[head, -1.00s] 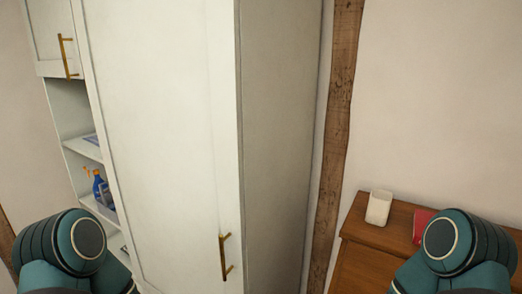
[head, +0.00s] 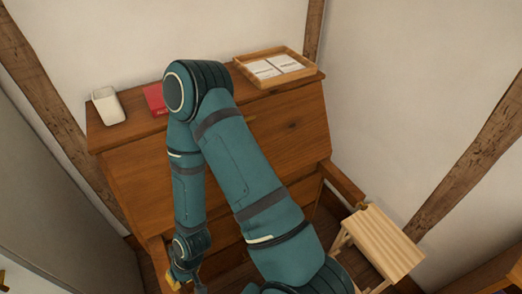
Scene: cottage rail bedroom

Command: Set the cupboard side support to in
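A brown wooden cupboard with a sloping front (head: 270,135) stands against the wall in the middle of the head view. A wooden bar that looks like a side support (head: 343,184) sticks out from its right front side. Another wooden piece (head: 158,255) shows low at its left front, partly behind my arm. My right arm crosses in front of the cupboard and hides much of its face. My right gripper (head: 186,276) is small and low at the cupboard's left front, apart from the right bar; its fingers are not clear. My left gripper is not in view.
A light wooden stool (head: 378,240) stands close at the right front. A grey panel (head: 50,200) borders the left.

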